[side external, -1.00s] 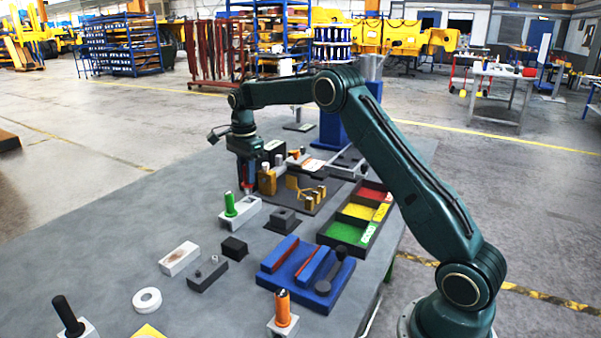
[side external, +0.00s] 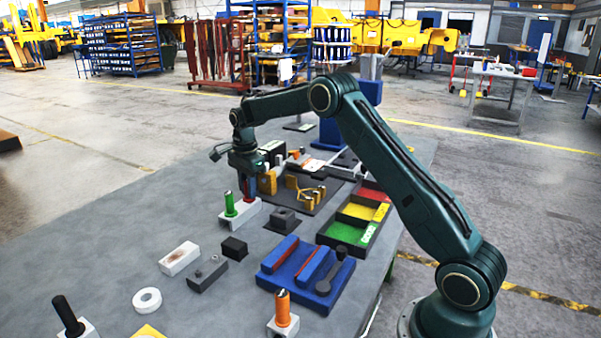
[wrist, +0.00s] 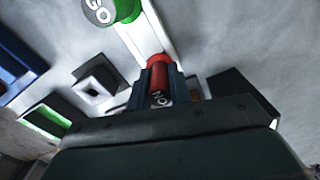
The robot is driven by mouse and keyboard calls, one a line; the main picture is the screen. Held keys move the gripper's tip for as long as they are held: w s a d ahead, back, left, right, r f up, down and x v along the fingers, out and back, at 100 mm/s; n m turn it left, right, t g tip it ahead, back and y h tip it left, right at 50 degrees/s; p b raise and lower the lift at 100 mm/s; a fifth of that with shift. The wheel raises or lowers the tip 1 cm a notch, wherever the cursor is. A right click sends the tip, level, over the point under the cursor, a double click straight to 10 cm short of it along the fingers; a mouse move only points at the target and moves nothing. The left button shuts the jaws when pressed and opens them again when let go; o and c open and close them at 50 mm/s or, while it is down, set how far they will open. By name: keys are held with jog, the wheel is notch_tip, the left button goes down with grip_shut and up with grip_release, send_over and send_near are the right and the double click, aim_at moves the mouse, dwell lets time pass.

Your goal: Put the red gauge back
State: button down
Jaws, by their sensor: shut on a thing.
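The red gauge (wrist: 160,75), with "NO" lettering on its end, is between the two fingers of my gripper (wrist: 160,88), which is shut on it. In the side view my gripper (side external: 247,187) points down over the far end of a white block (side external: 241,218), with a bit of the red gauge (side external: 253,186) showing beside a finger. The green gauge (side external: 231,206) stands upright at the block's near end; its "GO" end (wrist: 112,10) shows in the wrist view. The lower end of the red gauge is at the block, but I cannot tell how deep it sits.
A dark square block (side external: 283,219) lies right of the white block. A tray (side external: 345,232) with red, yellow and green compartments and a blue fixture (side external: 306,275) stand further right. Brass-coloured parts (side external: 305,190) are close behind my gripper. The table to the left is clear.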

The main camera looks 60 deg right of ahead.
jog(key=shift+f, duration=0.1)
jog(key=c, duration=1.3)
grip_release()
notch_tip(320, 180, up, 12)
